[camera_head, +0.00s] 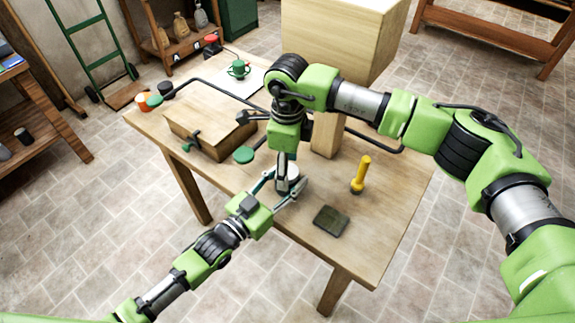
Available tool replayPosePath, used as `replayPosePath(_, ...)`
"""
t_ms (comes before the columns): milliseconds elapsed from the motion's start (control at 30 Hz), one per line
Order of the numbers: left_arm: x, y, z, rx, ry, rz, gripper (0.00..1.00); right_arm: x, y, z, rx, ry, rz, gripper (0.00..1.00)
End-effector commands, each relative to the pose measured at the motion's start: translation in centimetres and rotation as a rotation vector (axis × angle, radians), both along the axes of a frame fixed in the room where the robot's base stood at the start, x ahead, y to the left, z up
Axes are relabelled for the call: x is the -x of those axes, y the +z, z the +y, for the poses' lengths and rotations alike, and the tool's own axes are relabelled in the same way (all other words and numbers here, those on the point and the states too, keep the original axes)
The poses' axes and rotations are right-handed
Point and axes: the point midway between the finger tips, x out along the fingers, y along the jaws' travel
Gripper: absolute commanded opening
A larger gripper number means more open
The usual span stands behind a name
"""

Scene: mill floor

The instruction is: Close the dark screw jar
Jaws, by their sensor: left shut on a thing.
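A small jar with a pale top (294,172) stands near the front edge of the wooden table (255,193). My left gripper (287,186) comes in low from the left and is shut on this jar, its fingers on either side. My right gripper (285,166) points straight down at the jar's top. Its fingertips overlap the jar in the picture, so I cannot tell whether they hold a lid or are open. The jar's body is mostly hidden by the grippers. A dark cylinder (166,89) stands at the table's far left edge, beside a green round piece (154,101).
A wooden box with a clamp (205,130), a green disc (243,154), a green cup (238,69) and a large wooden block (340,35) stand behind.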

Motion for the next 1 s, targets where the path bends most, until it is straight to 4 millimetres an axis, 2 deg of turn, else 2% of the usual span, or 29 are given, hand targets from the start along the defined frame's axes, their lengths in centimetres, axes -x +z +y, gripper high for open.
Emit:
replayPosePath(367,0.0,0.0,0.0,0.0,0.0,0.0,0.0,-0.1,0.5,0.0,0.0,0.0,-0.001,0.57)
replayPosePath(467,0.0,0.0,0.0,0.0,0.0,0.0,0.0,-0.1,1.8,0.0,-0.001,0.001,-0.002,0.57)
replayPosePath(800,0.0,0.0,0.0,0.0,0.0,0.0,0.0,-0.1,8.9,0.1,-0.001,0.0,-0.003,0.57)
replayPosePath(1000,0.0,0.0,0.0,0.0,0.0,0.0,0.0,-0.1,11.4,0.0,0.0,0.0,-0.001,0.57)
